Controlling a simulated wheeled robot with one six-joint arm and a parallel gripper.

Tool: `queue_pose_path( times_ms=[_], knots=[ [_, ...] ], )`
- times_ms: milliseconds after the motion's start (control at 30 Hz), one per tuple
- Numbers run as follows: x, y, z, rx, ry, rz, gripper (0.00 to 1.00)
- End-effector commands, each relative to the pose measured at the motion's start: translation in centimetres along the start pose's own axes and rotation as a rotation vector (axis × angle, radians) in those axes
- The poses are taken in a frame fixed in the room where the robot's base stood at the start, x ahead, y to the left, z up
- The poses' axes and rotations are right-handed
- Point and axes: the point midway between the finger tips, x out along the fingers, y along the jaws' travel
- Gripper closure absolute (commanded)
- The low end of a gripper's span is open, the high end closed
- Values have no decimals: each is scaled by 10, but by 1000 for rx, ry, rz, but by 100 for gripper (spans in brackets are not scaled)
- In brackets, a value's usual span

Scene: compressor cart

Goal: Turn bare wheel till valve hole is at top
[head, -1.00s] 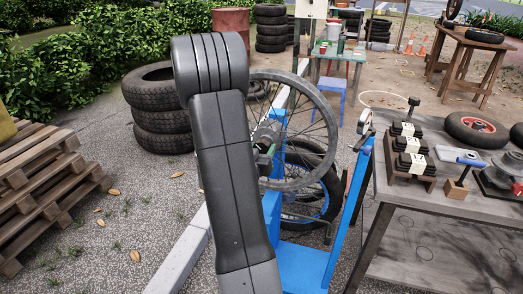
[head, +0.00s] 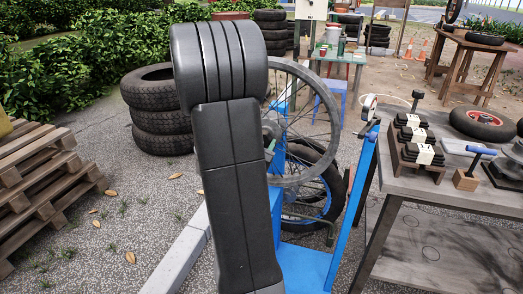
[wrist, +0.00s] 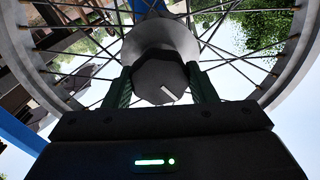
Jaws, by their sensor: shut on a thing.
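The bare wheel (head: 334,112) is a grey rim with thin spokes, upright on a blue stand (head: 305,265). My arm hides its left part in the head view. In the wrist view its rim (wrist: 300,45) curves along both sides, with the grey hub (wrist: 160,35) at the centre. My gripper (wrist: 160,82) has its two dark green fingers on either side of the faceted hub end, shut on it. In the head view my gripper is mostly hidden behind the arm. I cannot make out the valve hole in either view.
A wheel with a tyre (head: 325,190) sits low behind the stand. A blue upright post (head: 352,190) stands right of the wheel. The workbench (head: 420,190) at right holds black blocks and tools. Stacked tyres (head: 160,110) and pallets (head: 40,170) are at left.

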Motion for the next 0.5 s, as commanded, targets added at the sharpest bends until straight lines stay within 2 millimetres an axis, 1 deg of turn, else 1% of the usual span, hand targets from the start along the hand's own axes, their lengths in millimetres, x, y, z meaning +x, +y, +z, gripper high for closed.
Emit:
queue_pose_path(
  times_ms=[33,200,500],
  knots=[
    [0,2,5,40,2,0,90],
    [0,2,4,163,1,0,90],
    [0,1,2,307,-1,1,90]
  ],
)
